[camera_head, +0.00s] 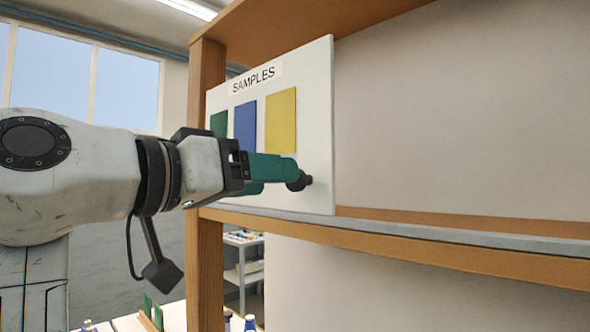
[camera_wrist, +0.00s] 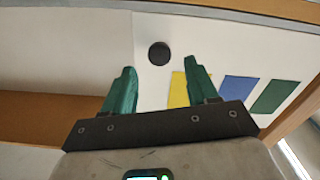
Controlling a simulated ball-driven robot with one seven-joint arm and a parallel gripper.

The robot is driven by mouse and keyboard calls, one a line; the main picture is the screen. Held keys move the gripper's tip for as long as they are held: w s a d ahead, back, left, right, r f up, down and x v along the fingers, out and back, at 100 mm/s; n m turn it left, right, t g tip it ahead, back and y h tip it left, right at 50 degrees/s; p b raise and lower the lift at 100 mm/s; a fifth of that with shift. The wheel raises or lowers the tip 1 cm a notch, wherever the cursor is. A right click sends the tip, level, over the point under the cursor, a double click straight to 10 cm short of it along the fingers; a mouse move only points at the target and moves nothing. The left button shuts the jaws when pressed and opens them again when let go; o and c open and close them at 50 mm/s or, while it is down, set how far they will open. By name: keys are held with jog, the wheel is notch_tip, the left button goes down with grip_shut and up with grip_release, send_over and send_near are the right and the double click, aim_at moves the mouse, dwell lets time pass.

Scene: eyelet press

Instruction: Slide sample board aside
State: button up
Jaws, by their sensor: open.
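The sample board (camera_head: 319,120) is a white upright panel with a "SAMPLES" label and green, blue and yellow swatches. It stands at the left end of the wooden shelf opening. A dark round knob (camera_head: 301,182) sticks out near its lower right corner. My gripper (camera_head: 286,170) is open, its teal fingers pointing at the knob and hiding part of the board. In the wrist view the knob (camera_wrist: 159,53) lies between and just beyond the fingertips of my gripper (camera_wrist: 160,72). I cannot tell whether a finger touches it. The board (camera_wrist: 215,52) fills the right side there.
A grey rail (camera_head: 400,241) runs along the wooden shelf edge (camera_head: 450,262) under the board. The opening right of the board is clear, with a plain pale back panel (camera_head: 450,120). A wooden post (camera_head: 206,265) stands at the left. A small cart (camera_head: 243,260) is behind.

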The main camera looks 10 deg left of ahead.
jog(key=shift+p+x, duration=0.7)
jog(key=shift+x, duration=2.1)
grip_shut()
